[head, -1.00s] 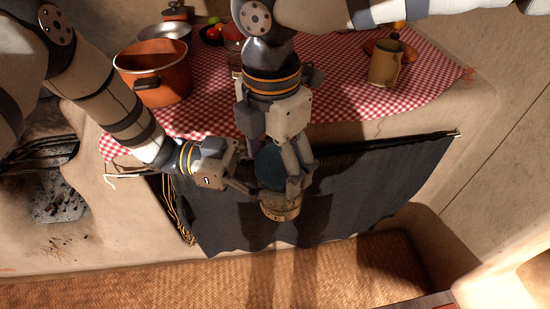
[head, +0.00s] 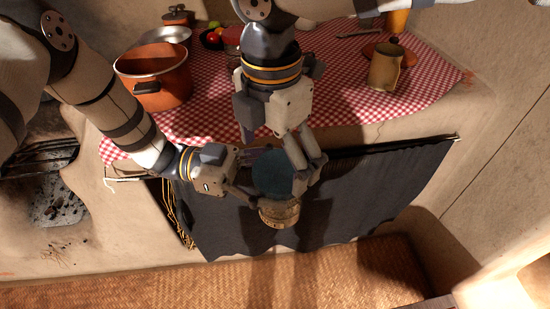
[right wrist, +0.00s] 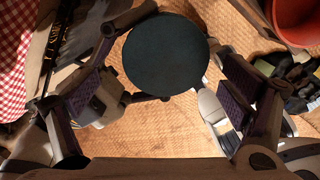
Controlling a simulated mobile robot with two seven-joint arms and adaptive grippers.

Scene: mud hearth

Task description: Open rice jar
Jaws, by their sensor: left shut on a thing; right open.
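The rice jar has a dark teal round top (head: 270,178) and a tan lower part (head: 280,213). It is held in the air in front of the counter's dark cloth. My left gripper (head: 250,190) comes in from the left and is shut on the jar's side; its fingertips are partly hidden. My right gripper (head: 296,168) points down from above, open, with its fingers around the jar's top. In the right wrist view the top shows as a dark disc (right wrist: 165,55) between the spread fingers of the right gripper (right wrist: 160,95), with gaps at its sides.
A dark curtain (head: 370,190) hangs in front. Woven matting (head: 130,292) covers the floor.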

